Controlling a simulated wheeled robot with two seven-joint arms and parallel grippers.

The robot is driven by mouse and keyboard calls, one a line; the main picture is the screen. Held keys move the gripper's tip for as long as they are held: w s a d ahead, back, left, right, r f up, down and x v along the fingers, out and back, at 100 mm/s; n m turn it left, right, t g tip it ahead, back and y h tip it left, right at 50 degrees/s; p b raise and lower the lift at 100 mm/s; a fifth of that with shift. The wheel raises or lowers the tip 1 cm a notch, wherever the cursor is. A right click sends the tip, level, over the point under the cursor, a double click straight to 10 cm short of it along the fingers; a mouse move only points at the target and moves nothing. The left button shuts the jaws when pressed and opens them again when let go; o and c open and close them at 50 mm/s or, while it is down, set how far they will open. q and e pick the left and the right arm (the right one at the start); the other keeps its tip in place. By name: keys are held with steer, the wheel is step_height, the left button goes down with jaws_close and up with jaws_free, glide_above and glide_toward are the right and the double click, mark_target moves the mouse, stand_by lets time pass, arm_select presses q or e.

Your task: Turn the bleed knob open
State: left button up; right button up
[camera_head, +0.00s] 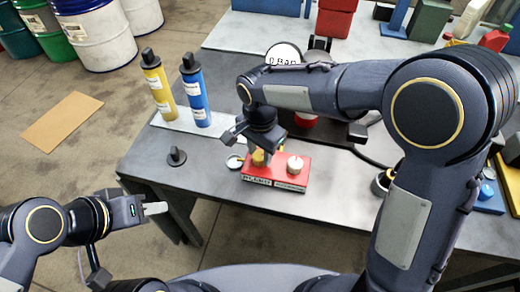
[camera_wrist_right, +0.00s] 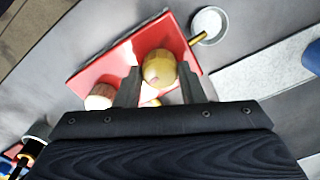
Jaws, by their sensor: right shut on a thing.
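The red block (camera_head: 262,182) with a lettered front, apparently reading BLEED at left, sits near the front edge of the table. A round yellow knob (camera_wrist_right: 158,68) stands on it. In the head view the knob is mostly hidden by my right gripper (camera_head: 262,150). In the right wrist view my right gripper (camera_wrist_right: 160,88) has one finger on each side of the yellow knob and is shut on it. A white knob (camera_head: 295,164) stands free on the block's right half. My left gripper (camera_head: 154,208) is empty, off the table's left front; its jaw opening is unclear.
A small round dish (camera_head: 234,162) sits beside the block's left end, below a brass spout (camera_wrist_right: 195,40). A black knob-like part (camera_head: 176,156) lies further left. Yellow (camera_head: 158,88) and blue (camera_head: 196,92) bottles stand behind. A round gauge (camera_head: 284,56) rises at the back.

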mark_target(260, 155)
steer(key=shift+r+m, duration=0.1)
steer(key=shift+m, duration=0.6)
steer(key=o, duration=1)
step_height(260, 155, up, 8)
steer(key=shift+f, duration=0.1)
